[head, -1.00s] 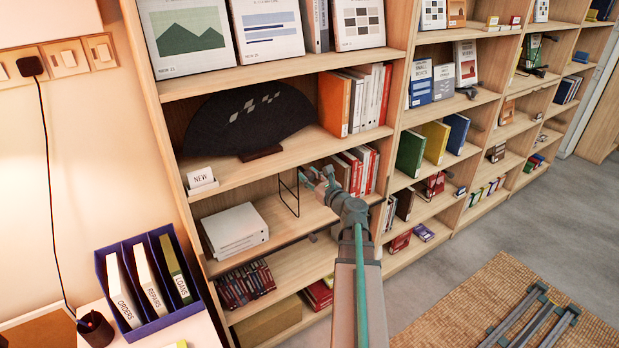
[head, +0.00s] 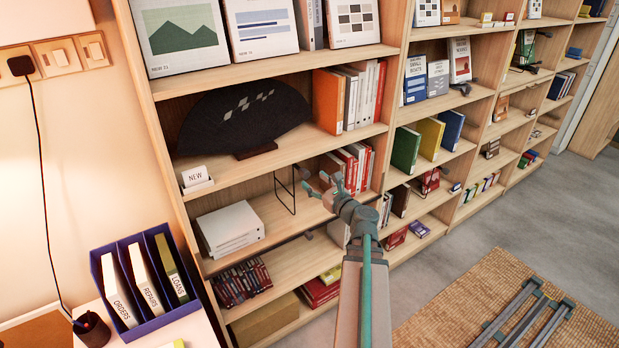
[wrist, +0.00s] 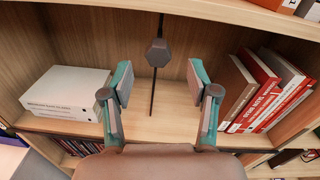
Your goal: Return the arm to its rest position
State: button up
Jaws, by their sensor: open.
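My gripper (head: 325,185) is at the end of my raised arm, in front of the middle shelf of the near bookcase (head: 220,174). In the wrist view my gripper (wrist: 160,85) has its two teal-sided fingers wide apart with nothing between them. Behind the gap stands a thin black wire bookend (wrist: 153,95) with a dark hexagonal piece in front of the wire. The wire bookend also shows in the head view (head: 284,198), left of the fingers. White books (wrist: 68,90) lie flat left of the fingers, and red and white books (wrist: 268,92) lean at the right.
A blue file box (head: 150,280) and a pen cup (head: 92,328) stand on the desk at the lower left. A woven rug (head: 480,300) lies at the lower right. Grey floor (head: 530,210) is clear beside the shelves.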

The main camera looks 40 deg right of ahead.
jog(key=shift+s+a, duration=0.1)
jog(key=shift+s, duration=0.75)
jog(key=s+a+f+n+g+y, duration=0.25)
jog(key=a+f+n+g, duration=0.25)
jog(key=a+f+n, duration=0.45)
jog(key=s+a+f+n+g+y, duration=0.2)
jog(key=s+a+f+n+g, duration=0.3)
jog(key=f, duration=0.8)
jog(key=s+a+f+n+g+y, duration=0.15)
jog(key=a+f+n+g, duration=0.25)
jog(key=a+f+n, duration=0.6)
jog(key=s+a+f+n+g+h, duration=0.2)
jog(key=s+a+f+n+g, duration=0.3)
jog(key=s+a+f, duration=0.3)
jog(key=s+a+f+n+g+h, duration=0.2)
jog(key=s+a+f+n+g, duration=0.3)
jog(key=s, duration=1.2)
notch_tip(320, 180, down, 4)
jog(key=a+n, duration=0.1)
jog(key=a, duration=0.2)
jog(key=shift+s+f+g, duration=0.2)
jog(key=shift+s+g, duration=0.1)
jog(key=shift+g, duration=0.1)
